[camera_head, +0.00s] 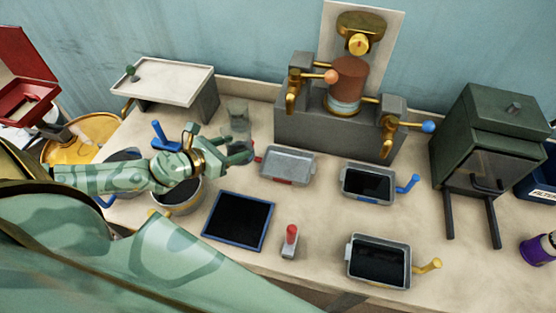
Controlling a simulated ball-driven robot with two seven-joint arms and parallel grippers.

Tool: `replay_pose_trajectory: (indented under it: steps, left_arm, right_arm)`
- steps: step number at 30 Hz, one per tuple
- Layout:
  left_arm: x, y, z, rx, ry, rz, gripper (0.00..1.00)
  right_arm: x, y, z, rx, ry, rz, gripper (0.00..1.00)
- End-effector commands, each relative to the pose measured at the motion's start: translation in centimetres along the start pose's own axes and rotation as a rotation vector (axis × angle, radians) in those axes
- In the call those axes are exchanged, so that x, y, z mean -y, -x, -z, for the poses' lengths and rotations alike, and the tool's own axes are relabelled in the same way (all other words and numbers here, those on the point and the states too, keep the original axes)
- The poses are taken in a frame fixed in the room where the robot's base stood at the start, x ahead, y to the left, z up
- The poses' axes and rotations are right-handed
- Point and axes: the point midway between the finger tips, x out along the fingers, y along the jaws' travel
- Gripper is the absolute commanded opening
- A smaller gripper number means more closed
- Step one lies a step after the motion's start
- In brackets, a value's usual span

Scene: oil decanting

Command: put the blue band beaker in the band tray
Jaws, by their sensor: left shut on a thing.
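My left gripper (242,151) reaches in from the left above the worktop and is shut on a clear glass beaker (238,113). The beaker looks upright, just behind the fingers. Its lower part is hidden by the gripper, and I cannot make out a blue band on it. No tray carries a readable label. A shallow grey tray with red marks (288,165) lies just right of the gripper. A dark-filled tray with a blue handle (368,185) and one with a yellow handle (378,262) stand farther right. My right gripper is not in view.
A blue-edged dark mat (238,220) and a red-topped lever (290,242) are in front. A pot (178,198) is under my arm. The tapped block (335,133) stands behind, a dark green cabinet (490,133) right, and a raised white stand (168,82) back left.

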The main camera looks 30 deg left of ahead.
Motion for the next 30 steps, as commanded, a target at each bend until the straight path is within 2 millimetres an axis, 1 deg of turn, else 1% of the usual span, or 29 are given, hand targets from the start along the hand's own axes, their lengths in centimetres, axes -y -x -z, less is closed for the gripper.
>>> replay_pose_trajectory:
  steps: [1,3,8,9,13,16,22,24,27,30]
  left_arm:
    - [0.3,-1.3,-0.5,0.009,0.004,-0.003,0.3]
    - [0.9,-3.1,-0.4,0.009,0.003,-0.002,0.3]
    - [2.2,-7.1,-0.1,0.007,0.002,-0.001,0.3]
    - [2.4,-8.1,0.8,0.004,0.002,-0.001,0.3]
    - [3.0,-10.6,2.4,0.003,0.002,-0.002,0.3]
    - [3.3,-11.8,3.1,0.003,0.001,-0.001,0.3]
    - [3.6,-13.0,3.7,0.002,0.0,-0.001,0.3]
    - [3.8,-13.8,4.1,0.003,0.002,-0.001,0.3]
    - [3.8,-14.5,6.4,-0.002,0.004,-0.001,0.3]
    - [3.8,-14.8,7.1,0.001,0.002,-0.001,0.3]
  right_arm:
    - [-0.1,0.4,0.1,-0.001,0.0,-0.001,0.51]
    - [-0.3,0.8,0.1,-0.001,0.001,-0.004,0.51]
    - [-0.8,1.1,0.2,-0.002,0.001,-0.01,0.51]
    - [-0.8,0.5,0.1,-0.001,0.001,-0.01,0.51]
    - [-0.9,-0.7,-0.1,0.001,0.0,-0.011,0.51]
    - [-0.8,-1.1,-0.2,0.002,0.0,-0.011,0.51]
    - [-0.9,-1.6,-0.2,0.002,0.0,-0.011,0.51]
    - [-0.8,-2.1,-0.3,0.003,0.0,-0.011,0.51]
    - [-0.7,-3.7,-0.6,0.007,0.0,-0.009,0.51]
    - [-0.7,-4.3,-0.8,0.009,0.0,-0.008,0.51]
